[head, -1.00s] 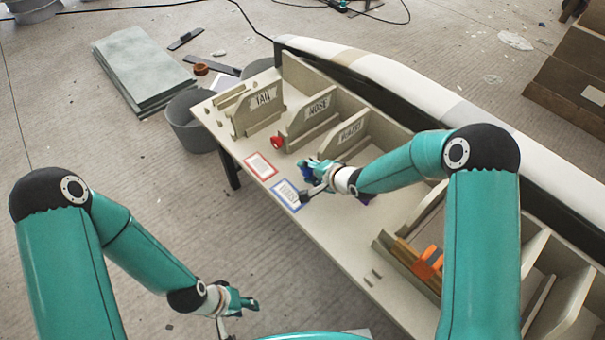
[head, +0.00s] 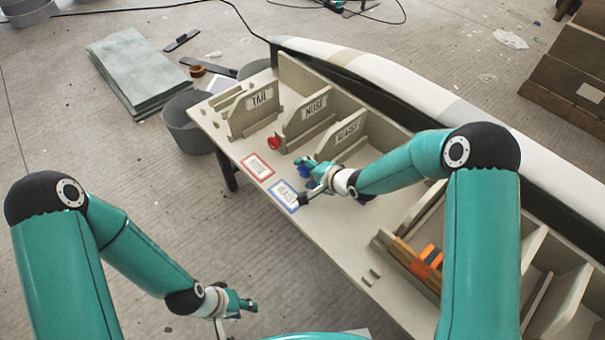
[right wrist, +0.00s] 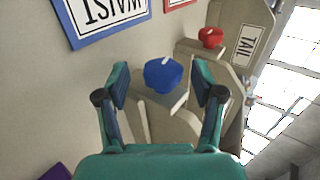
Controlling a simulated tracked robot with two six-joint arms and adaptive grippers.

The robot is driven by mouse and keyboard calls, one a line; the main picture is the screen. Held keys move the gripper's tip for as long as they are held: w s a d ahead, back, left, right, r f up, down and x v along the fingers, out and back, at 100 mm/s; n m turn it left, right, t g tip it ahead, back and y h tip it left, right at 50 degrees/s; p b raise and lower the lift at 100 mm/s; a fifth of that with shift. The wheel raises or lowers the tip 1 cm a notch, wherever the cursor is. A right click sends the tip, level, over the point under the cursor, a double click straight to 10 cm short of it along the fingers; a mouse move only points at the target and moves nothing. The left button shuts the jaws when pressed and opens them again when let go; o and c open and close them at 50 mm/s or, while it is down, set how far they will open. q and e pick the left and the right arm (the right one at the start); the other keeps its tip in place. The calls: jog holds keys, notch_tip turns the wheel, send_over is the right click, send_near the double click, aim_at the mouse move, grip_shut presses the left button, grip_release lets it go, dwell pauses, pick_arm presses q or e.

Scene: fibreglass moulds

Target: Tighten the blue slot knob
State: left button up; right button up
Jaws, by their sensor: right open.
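The blue slot knob (right wrist: 163,75) sits on the end of a beige slot piece in the right wrist view, with a light slot line on its top. It also shows in the head view (head: 304,171), partly covered by my right gripper. My right gripper (right wrist: 162,88) is open, with one finger on each side of the blue knob and visible gaps between. In the head view my right gripper (head: 315,172) is over the bench by the blue-framed WAIST card (head: 284,196). My left gripper (head: 240,304) hangs low, away from the bench; its fingers are too small to read.
A red knob (head: 273,143) stands near the blue one, also in the right wrist view (right wrist: 211,37). Upright labelled boards such as TAIL (head: 259,100) rise behind. An orange object (head: 428,262) lies at the bench's right. A grey bin (head: 192,124) stands beside the bench.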

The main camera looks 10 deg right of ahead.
jog(key=v, duration=1.1)
jog(key=shift+s, duration=0.2)
jog(key=shift+d+r, duration=0.1)
jog(key=shift+d, duration=0.05)
